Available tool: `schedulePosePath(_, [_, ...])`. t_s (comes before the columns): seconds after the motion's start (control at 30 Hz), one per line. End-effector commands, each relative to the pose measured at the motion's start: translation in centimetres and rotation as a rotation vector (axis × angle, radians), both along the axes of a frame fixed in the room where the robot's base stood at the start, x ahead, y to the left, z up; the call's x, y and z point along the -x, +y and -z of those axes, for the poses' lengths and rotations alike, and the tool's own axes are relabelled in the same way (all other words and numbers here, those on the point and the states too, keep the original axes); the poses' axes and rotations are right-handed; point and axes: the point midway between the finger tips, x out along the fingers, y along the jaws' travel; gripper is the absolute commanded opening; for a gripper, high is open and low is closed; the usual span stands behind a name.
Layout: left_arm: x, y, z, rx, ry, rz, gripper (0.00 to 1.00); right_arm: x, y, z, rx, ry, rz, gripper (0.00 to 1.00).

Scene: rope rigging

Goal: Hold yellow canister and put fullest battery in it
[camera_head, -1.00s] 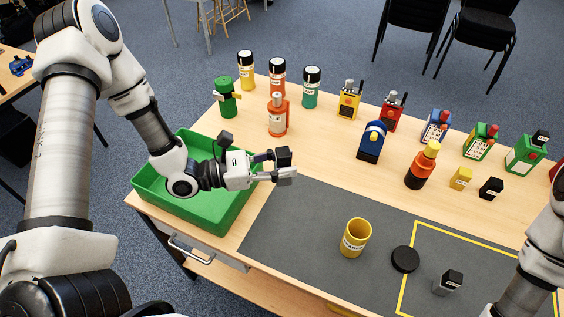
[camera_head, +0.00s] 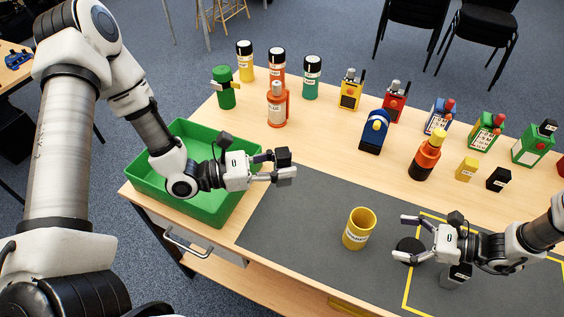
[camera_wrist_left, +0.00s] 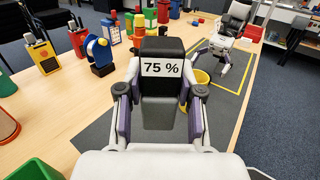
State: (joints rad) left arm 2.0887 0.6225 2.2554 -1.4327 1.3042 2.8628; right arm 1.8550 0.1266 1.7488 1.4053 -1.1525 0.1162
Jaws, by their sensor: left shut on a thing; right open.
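The yellow canister (camera_head: 360,222) stands upright and open-topped on the grey mat. My left gripper (camera_head: 276,167) is shut on a black and grey battery (camera_head: 284,156), held above the mat's left part, left of the canister. In the left wrist view the label on this battery (camera_wrist_left: 162,68) reads 75 %.
A green bin (camera_head: 215,208) is at the left table edge. Bottles, radios and other items line the back, including an orange bottle (camera_head: 425,157), a small yellow block (camera_head: 466,169) and a small black block (camera_head: 498,179). The mat left of the canister is clear.

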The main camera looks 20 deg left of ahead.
Motion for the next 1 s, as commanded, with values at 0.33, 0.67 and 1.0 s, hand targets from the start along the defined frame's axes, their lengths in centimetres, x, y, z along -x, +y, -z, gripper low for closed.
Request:
schedulePosePath(0.33, [0.0,0.0,1.3,0.001,-0.001,0.000,0.00,0.2,4.4,2.1,0.003,0.002,-0.008,0.90])
schedulePosePath(0.67, [0.0,0.0,2.7,0.001,-0.001,0.000,0.00,0.1,8.7,3.8,0.002,0.000,-0.006,0.90])
schedulePosePath(1.0, [0.0,0.0,2.7,0.001,-0.001,0.000,0.00,0.1,9.1,3.8,0.002,0.002,-0.004,0.90])
